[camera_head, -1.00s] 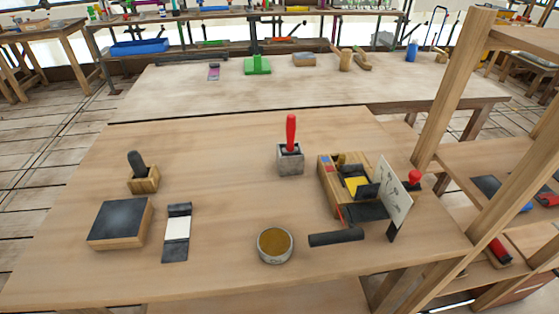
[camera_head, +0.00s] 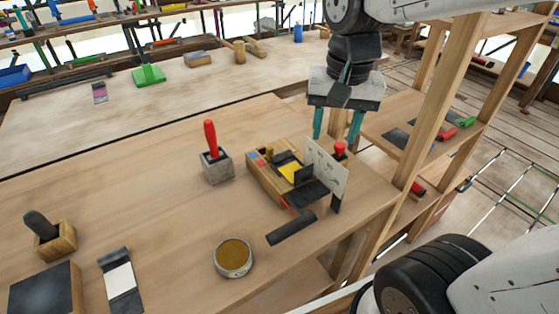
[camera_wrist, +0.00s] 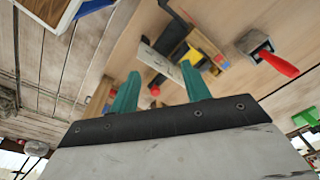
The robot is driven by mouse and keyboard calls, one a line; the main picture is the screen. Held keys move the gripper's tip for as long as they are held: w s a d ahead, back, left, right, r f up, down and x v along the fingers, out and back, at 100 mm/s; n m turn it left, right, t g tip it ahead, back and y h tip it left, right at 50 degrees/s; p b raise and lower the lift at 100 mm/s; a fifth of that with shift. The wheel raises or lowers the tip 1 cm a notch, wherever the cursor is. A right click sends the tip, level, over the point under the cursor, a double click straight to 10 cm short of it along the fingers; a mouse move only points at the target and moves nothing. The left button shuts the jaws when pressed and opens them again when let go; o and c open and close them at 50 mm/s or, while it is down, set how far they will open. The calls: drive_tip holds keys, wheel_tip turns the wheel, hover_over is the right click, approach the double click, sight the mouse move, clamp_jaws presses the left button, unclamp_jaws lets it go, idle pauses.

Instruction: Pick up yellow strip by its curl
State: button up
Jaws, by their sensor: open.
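A small yellow piece (camera_head: 290,172), which looks like the yellow strip, lies in a wooden tray (camera_head: 258,183) on the bench. It also shows in the wrist view (camera_wrist: 194,57). Its curl is too small to make out. Black pieces lie close around it, and a white card with a drawing (camera_head: 325,172) stands upright just to its right. My gripper (camera_head: 336,136) has two teal fingers, apart and empty, pointing down. It is above and to the right of the tray, beyond the card. The wrist view shows the gap between the fingers (camera_wrist: 160,88) empty.
A red-handled tool (camera_head: 211,137) stands in a grey block left of the tray. A red knob (camera_head: 340,149) is behind the card. Wooden shelf posts (camera_head: 440,105) rise at right.

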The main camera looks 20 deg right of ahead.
drive_tip(key=w+a+f+m, duration=0.1)
drive_tip(key=w+f+m, duration=0.15)
drive_tip(key=w, duration=0.35)
drive_tip(key=w+a+f+m, duration=0.1)
drive_tip(key=w+f+m, duration=0.15)
drive_tip(key=w, duration=0.25)
drive_tip(key=m, duration=0.5)
hover_over(281, 153)
drive_tip(key=shift+g, duration=0.4)
wheel_tip(281, 153, down, 5)
drive_tip(key=shift+r, duration=0.1)
drive_tip(key=shift+w+f, duration=0.1)
drive_tip(key=shift+f, duration=0.35)
wheel_tip(281, 153, down, 7)
drive_tip(key=shift+f, duration=0.15)
drive_tip(key=c, duration=1)
clamp_jaws()
drive_tip(key=shift+r, duration=0.2)
